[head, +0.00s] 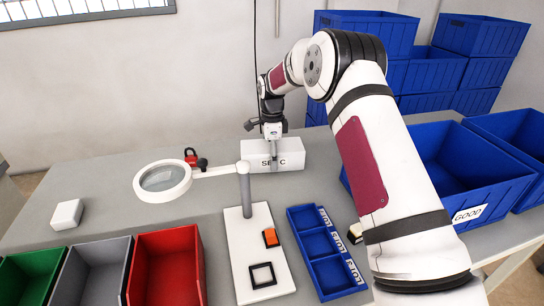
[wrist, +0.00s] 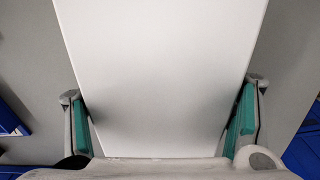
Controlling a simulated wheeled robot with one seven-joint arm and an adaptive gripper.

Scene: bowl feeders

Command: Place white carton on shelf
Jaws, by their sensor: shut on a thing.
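The white carton (head: 290,155) with black lettering, partly covered by my gripper, is at the back of the grey table in the head view. My gripper (head: 272,158) points down over it and is shut on it. In the wrist view the carton (wrist: 160,70) fills the middle, with the teal-padded fingers of my gripper (wrist: 160,125) against its two sides. The fingers hide part of the lettering. Whether the carton rests on the table or is slightly raised, I cannot tell. I cannot make out a shelf in either view.
A magnifier (head: 142,190) on an arm stands left of the carton. Green, grey and red bins (head: 198,265) line the front left. A blue divided tray (head: 295,212) and large blue crates (head: 478,165) are to the right. A small white block (head: 66,214) lies left.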

